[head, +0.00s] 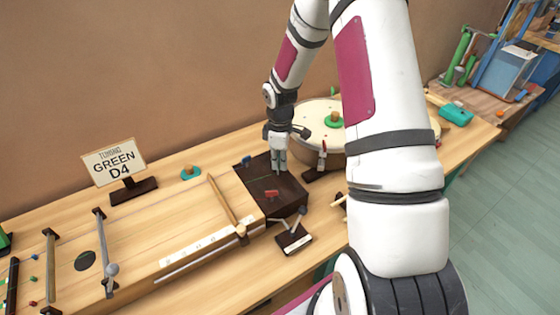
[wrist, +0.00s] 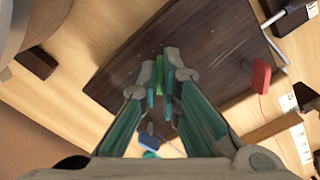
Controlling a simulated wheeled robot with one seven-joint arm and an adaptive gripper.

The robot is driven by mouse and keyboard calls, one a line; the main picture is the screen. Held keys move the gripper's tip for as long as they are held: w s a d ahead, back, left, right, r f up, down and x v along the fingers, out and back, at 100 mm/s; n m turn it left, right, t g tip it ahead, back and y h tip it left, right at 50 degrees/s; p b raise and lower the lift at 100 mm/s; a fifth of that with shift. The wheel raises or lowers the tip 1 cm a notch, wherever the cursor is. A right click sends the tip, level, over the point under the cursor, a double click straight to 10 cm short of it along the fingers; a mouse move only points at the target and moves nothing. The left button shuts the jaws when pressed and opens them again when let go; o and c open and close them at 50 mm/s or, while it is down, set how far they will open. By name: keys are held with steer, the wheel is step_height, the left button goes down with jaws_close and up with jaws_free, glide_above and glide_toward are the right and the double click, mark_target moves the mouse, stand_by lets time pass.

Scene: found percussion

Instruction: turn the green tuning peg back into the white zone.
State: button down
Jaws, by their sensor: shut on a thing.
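My gripper (head: 279,168) points down over the dark wooden peg block (head: 259,183) at the right end of the string instrument. In the wrist view my gripper (wrist: 162,72) has its fingertips closed around the green tuning peg (wrist: 160,64), with the block's dark top behind. In the head view the fingers cover the peg. A red peg (head: 271,193) and a blue peg (head: 246,162) stand on the same block, apart from the fingers; they also show in the wrist view, red (wrist: 261,76) and blue (wrist: 149,129). I cannot make out a white zone around the green peg.
A sign (head: 114,162) reads "TUNING GREEN D4". A slanted wooden bridge (head: 222,200) stands left of the block, and a small dark stand (head: 293,239) with a label is in front. A round drum (head: 312,117) is close behind on the right.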

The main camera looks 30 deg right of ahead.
steer(key=c, duration=1.8)
jaws_free()
steer(key=shift+r, duration=0.1)
step_height(320, 180, up, 12)
